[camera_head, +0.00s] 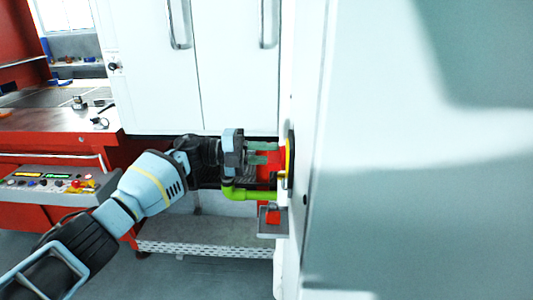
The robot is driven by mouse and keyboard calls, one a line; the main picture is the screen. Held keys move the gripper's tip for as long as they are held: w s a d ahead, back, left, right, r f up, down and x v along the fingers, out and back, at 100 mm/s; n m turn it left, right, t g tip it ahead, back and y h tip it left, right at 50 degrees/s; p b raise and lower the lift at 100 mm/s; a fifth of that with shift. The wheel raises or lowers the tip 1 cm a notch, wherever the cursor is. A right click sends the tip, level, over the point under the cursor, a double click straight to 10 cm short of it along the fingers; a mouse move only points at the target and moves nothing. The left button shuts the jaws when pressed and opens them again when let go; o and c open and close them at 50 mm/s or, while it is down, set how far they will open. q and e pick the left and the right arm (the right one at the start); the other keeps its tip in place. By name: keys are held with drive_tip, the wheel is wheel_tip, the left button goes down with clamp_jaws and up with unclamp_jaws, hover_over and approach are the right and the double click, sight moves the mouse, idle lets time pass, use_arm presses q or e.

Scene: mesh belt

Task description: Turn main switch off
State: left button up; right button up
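The main switch shows as a red handle (274,168) in front of a yellow plate (289,158), on the narrow side of the pale cabinet at the right. I see the plate nearly edge-on. My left gripper (268,153) comes in from the left, with its teal fingertips at the red handle, overlapping it. The fingers hide part of the handle. I cannot tell whether they press on it or only stand around it. The handle's exact angle is also unclear. My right gripper is not in view.
A lime-green bar (247,193) runs just below the gripper. A small grey bracket (272,228) with a red piece sits under the switch. White cabinet doors (235,75) stand behind. A control panel (50,183) with buttons and a red workbench (50,120) are at left.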

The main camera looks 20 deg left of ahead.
use_arm(q)
drive_tip(key=o, duration=0.4)
drive_tip(key=b+v, duration=0.1)
drive_tip(key=v, duration=0.7)
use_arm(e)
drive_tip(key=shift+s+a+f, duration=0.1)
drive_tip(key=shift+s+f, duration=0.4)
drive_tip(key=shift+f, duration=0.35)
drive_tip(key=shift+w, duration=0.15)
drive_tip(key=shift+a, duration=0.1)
